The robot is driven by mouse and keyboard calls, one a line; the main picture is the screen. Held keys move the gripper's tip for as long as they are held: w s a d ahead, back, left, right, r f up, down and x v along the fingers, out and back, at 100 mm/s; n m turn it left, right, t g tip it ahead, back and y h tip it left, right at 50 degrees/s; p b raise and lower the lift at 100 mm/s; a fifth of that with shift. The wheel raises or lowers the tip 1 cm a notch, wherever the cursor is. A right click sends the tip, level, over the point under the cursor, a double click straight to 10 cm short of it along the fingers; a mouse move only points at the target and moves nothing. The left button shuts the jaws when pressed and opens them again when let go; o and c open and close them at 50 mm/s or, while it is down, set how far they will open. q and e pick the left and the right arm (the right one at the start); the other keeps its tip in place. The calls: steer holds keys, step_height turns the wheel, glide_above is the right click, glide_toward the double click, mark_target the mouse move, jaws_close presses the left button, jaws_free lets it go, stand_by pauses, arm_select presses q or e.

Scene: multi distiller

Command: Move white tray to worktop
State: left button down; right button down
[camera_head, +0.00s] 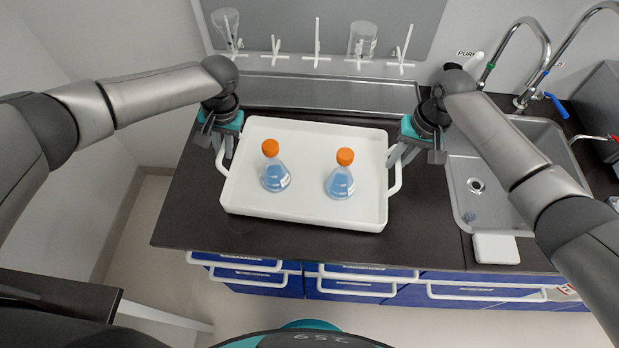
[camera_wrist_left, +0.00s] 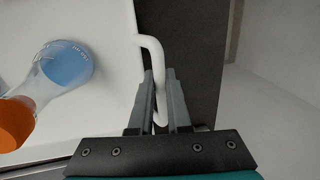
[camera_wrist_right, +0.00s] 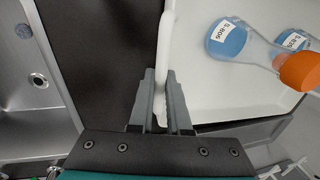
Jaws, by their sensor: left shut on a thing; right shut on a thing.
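The white tray (camera_head: 300,208) is over the dark worktop (camera_head: 420,225) in the head view; I cannot tell whether it rests on it or hangs just above. Two flasks with blue liquid and orange caps stand upright in it, a left flask (camera_head: 274,176) and a right flask (camera_head: 340,183). My left gripper (camera_head: 218,140) is shut on the tray's left handle (camera_wrist_left: 158,70). My right gripper (camera_head: 400,152) is shut on the tray's right handle (camera_wrist_right: 166,45). Both wrist views show a handle between the fingers.
A sink (camera_head: 520,165) with taps lies to the right, with a white block (camera_head: 496,248) at its front edge. A drying rack with glassware (camera_head: 362,40) is on the back wall. Blue drawers (camera_head: 345,285) are below the front edge. The worktop in front of the tray is clear.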

arm_select(q)
steer(key=shift+a+f+b, duration=0.1)
steer(key=shift+f+b, duration=0.45)
steer(key=shift+f, duration=0.1)
arm_select(e)
steer(key=shift+f, duration=0.6)
arm_select(q)
steer(key=c, duration=0.9)
jaws_free()
steer(key=shift+r, duration=0.1)
arm_select(e)
steer(key=c, duration=0.9)
jaws_free()
steer(key=shift+r, duration=0.2)
arm_select(q)
steer(key=v, duration=1.2)
arm_select(e)
steer(key=r, duration=0.3)
steer(key=d+r, duration=0.1)
steer(key=r, duration=0.3)
steer(key=d+r, duration=0.1)
steer(key=r, duration=0.3)
steer(key=shift+d+r, duration=0.15)
steer(key=shift+r, duration=0.1)
steer(key=shift+s, duration=0.15)
